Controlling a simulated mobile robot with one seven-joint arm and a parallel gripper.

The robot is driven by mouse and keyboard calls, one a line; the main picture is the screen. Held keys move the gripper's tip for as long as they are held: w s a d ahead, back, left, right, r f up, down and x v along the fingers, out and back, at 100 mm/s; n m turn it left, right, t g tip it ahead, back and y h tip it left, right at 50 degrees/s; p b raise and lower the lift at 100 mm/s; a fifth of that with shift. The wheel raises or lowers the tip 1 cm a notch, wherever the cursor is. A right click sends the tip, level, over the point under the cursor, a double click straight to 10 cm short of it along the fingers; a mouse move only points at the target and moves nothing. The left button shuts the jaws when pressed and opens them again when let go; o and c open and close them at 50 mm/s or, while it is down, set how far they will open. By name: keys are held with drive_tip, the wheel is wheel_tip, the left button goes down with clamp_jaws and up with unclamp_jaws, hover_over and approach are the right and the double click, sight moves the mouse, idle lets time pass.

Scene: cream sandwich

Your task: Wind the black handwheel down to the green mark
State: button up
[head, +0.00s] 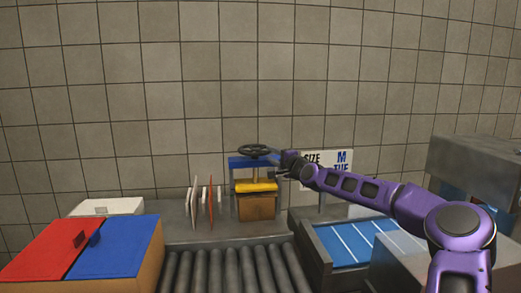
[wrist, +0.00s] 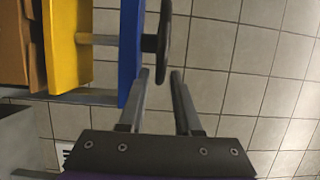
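The black handwheel (head: 255,149) sits flat on top of a small press with a blue crossbar (head: 240,163) and a yellow plate (head: 256,187) below it. In the wrist view the handwheel (wrist: 166,40) shows nearly edge-on beside the blue crossbar (wrist: 130,45). My gripper (head: 282,163) is at the right side of the wheel. In the wrist view my gripper (wrist: 160,72) has its two fingers apart, with the near rim of the wheel around the fingertips. I cannot tell whether they touch it. I cannot make out a green mark in either view.
A brown block (head: 256,207) is under the yellow plate. Thin upright boards (head: 202,203) stand left of the press. A sign (head: 340,160) stands behind my arm. A roller conveyor (head: 220,272), a blue-floored tray (head: 350,243) and a red-and-blue topped box (head: 118,247) are in front.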

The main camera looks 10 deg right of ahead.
sight(261, 146)
drive_tip(key=x, duration=0.8)
drive_tip(key=shift+w, duration=0.1)
drive_tip(key=shift+c, duration=0.3)
clamp_jaws()
